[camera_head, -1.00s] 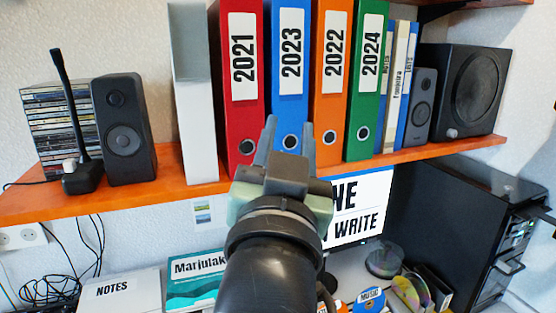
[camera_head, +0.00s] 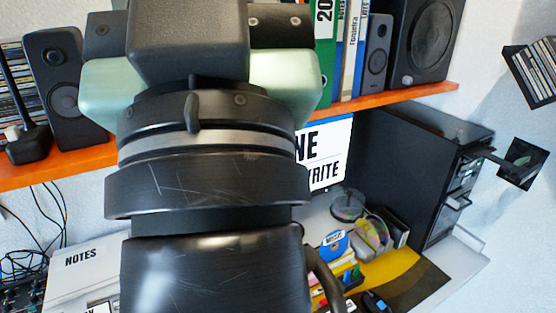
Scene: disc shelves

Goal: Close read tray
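The black computer tower (camera_head: 415,165) stands on the desk at the right, its drive front turned to the right. A second dark piece (camera_head: 485,152) sticks out near the top. I cannot read which one is the read tray. My gripper (camera_head: 190,45) is large and close to the camera at the upper left, well apart from the tower. Its fingers run out of the top of the picture, so their opening is hidden.
An orange shelf (camera_head: 390,100) with binders and speakers (camera_head: 372,55) runs above the tower. The monitor (camera_head: 330,150) stands left of it. Wall disc holders (camera_head: 535,75) hang at the right.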

